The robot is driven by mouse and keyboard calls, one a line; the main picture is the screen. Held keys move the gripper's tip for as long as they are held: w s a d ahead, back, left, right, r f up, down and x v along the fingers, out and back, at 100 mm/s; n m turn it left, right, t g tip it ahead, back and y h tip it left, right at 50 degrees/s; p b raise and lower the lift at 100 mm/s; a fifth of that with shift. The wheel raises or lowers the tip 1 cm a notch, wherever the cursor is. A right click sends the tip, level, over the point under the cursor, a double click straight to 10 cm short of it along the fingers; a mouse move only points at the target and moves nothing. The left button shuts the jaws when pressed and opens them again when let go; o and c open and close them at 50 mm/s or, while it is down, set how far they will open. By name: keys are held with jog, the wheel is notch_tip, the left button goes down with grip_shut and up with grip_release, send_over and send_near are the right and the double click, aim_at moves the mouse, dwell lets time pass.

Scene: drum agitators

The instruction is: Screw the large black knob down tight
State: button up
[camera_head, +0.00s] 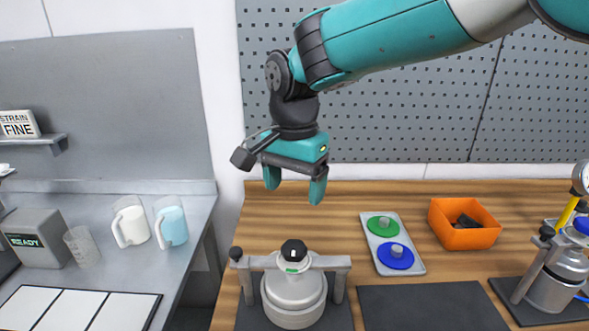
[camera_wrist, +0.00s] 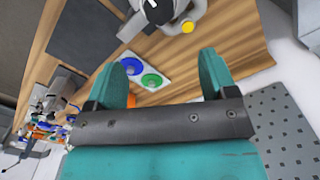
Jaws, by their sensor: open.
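A smaller black knob (camera_head: 236,254) is at the frame's left end. My gripper (camera_head: 295,188) hangs above the drum, clear of the large knob, with its teal fingers apart and nothing between them. In the wrist view the large black knob (camera_wrist: 158,11) shows at the top edge, partly cut off, beyond my open fingers (camera_wrist: 164,78). Whether the knob is fully seated cannot be told.
A tray (camera_head: 418,264) with green and blue lids and an orange bin (camera_head: 450,238) stand right of the drum. A dark mat (camera_head: 430,307) lies clear. Another clamped vessel (camera_head: 553,288) is at far right. A perforated panel (camera_head: 420,120) rises behind the bench.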

jog(key=shift+r, duration=2.15)
jog(key=s+d+f+n+y, duration=0.2)
jog(key=s+d+n, duration=0.4)
jog(key=s, duration=0.5)
jog(key=s+d+f+n+y, duration=0.2)
jog(key=s+d+n, duration=0.5)
jog(key=s, duration=0.4)
jog(key=shift+s+f+n+b, duration=0.2)
jog(key=shift+f+n+b, duration=0.1)
jog(key=shift+f, duration=0.05)
jog(key=shift+d, duration=0.1)
